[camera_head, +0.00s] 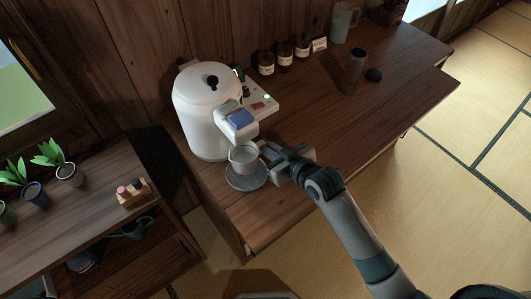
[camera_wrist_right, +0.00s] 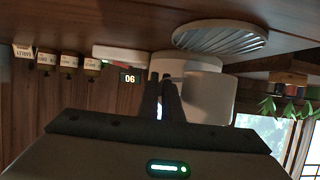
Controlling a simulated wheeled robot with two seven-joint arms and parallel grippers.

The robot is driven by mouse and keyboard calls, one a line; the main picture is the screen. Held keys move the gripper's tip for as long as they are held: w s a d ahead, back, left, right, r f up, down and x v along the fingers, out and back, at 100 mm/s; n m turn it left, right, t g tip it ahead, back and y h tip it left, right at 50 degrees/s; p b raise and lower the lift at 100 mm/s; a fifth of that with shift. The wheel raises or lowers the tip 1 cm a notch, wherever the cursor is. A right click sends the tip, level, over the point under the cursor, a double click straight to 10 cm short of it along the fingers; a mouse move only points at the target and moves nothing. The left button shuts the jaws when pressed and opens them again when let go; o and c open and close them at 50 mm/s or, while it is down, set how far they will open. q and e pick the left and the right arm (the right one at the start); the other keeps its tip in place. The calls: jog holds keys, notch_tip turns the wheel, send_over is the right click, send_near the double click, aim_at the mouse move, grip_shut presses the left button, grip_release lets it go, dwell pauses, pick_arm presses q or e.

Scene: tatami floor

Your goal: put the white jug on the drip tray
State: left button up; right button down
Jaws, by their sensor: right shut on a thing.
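The white jug (camera_head: 243,155) is upright over the back part of the round grey ribbed drip tray (camera_head: 246,182), in front of the white dispenser (camera_head: 205,105). I cannot tell whether its base touches the tray. My right gripper (camera_head: 272,158) comes from the right and is shut on the jug's side, likely at its handle, which the fingers hide. In the upside-down right wrist view, the closed fingers (camera_wrist_right: 162,88) point at white surfaces, where jug and dispenser are hard to separate. The tray (camera_wrist_right: 220,38) shows clear of the fingers there. My left gripper is out of view.
The dispenser's blue-topped spout (camera_head: 240,122) overhangs close behind the jug. Several brown bottles (camera_head: 284,52), a pale pitcher (camera_head: 343,22) and a dark cylinder (camera_head: 355,70) stand farther back. The table's right part is clear. A plant shelf (camera_head: 90,205) stands left.

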aim_at(265, 162)
notch_tip(265, 162, down, 3)
jog(key=shift+r+p, duration=0.1)
jog(key=shift+p, duration=0.25)
jog(key=shift+f, duration=0.5)
jog(key=shift+f, duration=0.15)
jog(key=c, duration=1.9)
grip_release()
jog(key=shift+c, duration=0.2)
jog(key=shift+s, duration=0.1)
jog(key=b+v, duration=0.1)
jog(key=v, duration=0.9)
jog(key=shift+s+d+b, duration=0.2)
jog(key=shift+s+b, duration=0.05)
jog(key=shift+b, duration=0.1)
jog(key=shift+s+d+r, duration=0.35)
jog(key=shift+s+r, duration=0.1)
